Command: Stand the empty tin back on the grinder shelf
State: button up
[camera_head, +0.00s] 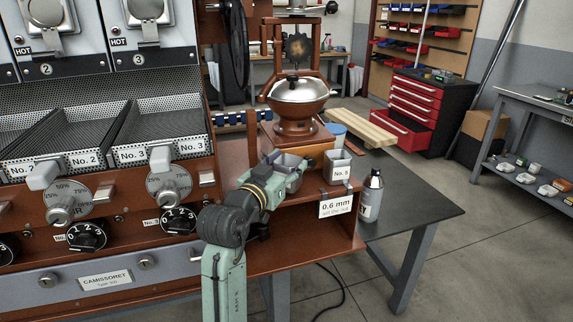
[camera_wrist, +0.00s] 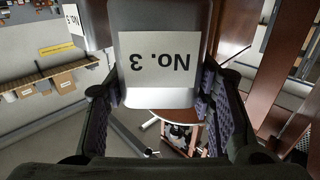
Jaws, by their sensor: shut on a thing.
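My gripper (camera_head: 277,172) is shut on a grey metal tin (camera_head: 291,161). In the wrist view the tin (camera_wrist: 160,30) sits between both finger pads, with its "No. 3" label upside down in the picture. In the head view my gripper partly hides the tin, and I cannot tell whether it touches the shelf or is empty inside. The brown grinder shelf (camera_head: 312,191) lies below and right of the tin. The grinder (camera_head: 298,112), with a silver dome, stands behind it.
Another grey tin (camera_head: 339,170) with a number label stands on the shelf, right of the held tin. A "0.6 mm" card (camera_head: 336,206) hangs at the shelf front. A bottle (camera_head: 370,196) stands to the right on the dark table (camera_head: 420,206). The roaster (camera_head: 105,225) is close on the left.

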jog(key=shift+f, duration=0.2)
jog(key=o, duration=1.3)
jog(key=shift+r, duration=0.2)
jog(key=b+v, duration=0.2)
jog(key=v, duration=1)
jog(key=shift+b, duration=0.3)
